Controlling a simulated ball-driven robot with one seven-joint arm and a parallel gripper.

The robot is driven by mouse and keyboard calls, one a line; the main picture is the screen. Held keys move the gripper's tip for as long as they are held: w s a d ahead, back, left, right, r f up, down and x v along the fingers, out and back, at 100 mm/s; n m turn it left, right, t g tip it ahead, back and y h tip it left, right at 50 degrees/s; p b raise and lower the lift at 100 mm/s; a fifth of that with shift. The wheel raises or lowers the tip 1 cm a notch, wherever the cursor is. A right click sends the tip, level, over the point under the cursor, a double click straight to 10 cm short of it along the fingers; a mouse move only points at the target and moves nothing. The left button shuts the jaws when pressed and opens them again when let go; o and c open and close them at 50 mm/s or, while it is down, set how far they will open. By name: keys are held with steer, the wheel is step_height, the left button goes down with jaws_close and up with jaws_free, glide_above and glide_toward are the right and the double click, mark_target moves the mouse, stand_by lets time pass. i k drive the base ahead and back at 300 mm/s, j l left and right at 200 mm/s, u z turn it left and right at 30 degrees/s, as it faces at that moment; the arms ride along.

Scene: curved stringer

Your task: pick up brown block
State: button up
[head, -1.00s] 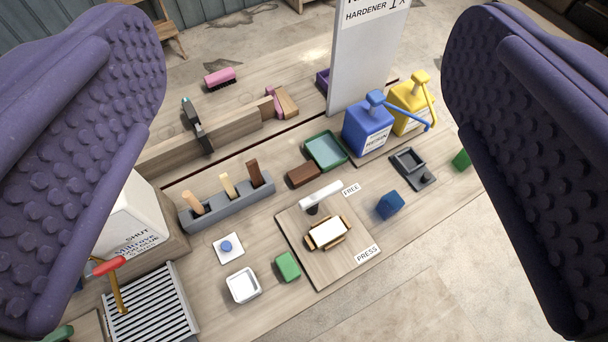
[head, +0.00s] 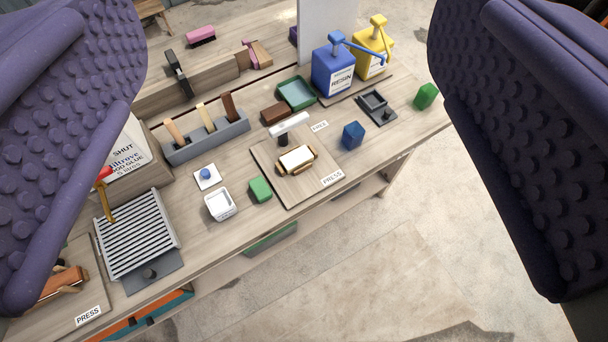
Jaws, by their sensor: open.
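The brown block (head: 276,113) is a small dark brown box lying on the wooden workbench (head: 225,250). It sits beside the green tray, behind the white-handled press board and to the right of the grey holder. My gripper (head: 290,60) shows as two wide purple studded fingers at the left and right edges of the head view. They are far apart with nothing between them, and the block lies well beyond them.
The green tray (head: 297,93) is close to the block. A grey holder (head: 208,141) with upright sticks stands to its left, and the press board (head: 298,172) is in front. Blue (head: 335,72) and yellow (head: 371,48) pump bottles stand behind right. Open floor lies in front.

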mark_target(271, 115)
steer(key=i+l+u, duration=0.35)
steer(key=i, duration=0.15)
steer(key=i+l+u, duration=0.65)
steer(key=i+l, duration=0.25)
